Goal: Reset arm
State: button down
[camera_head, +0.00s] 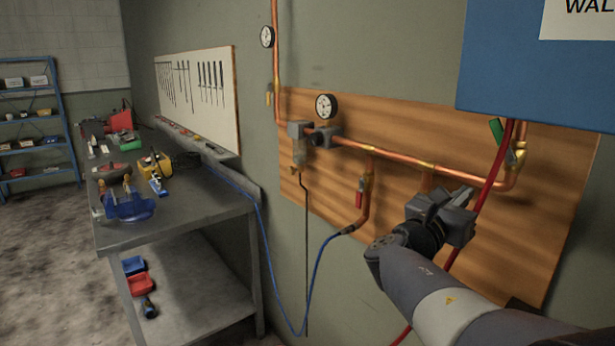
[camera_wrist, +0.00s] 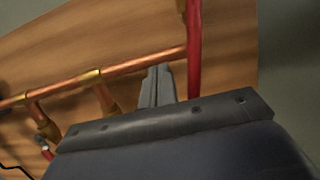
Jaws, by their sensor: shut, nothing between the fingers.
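My arm reaches in from the lower right of the head view. My gripper (camera_head: 466,194) is in front of the wooden board (camera_head: 540,250) with the copper pipes, just below the main pipe (camera_head: 400,155) and left of the red hose (camera_head: 490,180). In the wrist view the fingers of my gripper (camera_wrist: 157,80) are together, with nothing between them. The red hose (camera_wrist: 194,60) passes close to the right of the fingertips there. I cannot tell whether the gripper touches the pipe or hose.
A red-handled valve (camera_head: 359,195) and a blue hose (camera_head: 325,245) are left of my gripper. A green-handled valve (camera_head: 497,130) and a blue panel (camera_head: 510,60) are above right. A workbench (camera_head: 180,225) with tools stands left. The floor (camera_head: 40,260) at far left is clear.

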jog(key=b+v, duration=0.2)
jog(key=v, duration=0.7)
jog(key=s+d+f+m+g+y+b, duration=0.1)
jog(key=s+d+f+m+g+b, duration=0.1)
jog(key=f, duration=0.6)
jog(key=s+d+f+m+g+y+b, duration=0.1)
jog(key=s+d+f+m+g+b, duration=0.2)
jog(key=f, duration=0.6)
jog(key=shift+d+f+m+b, duration=0.3)
jog(key=shift+b, duration=0.8)
jog(key=shift+s, duration=0.1)
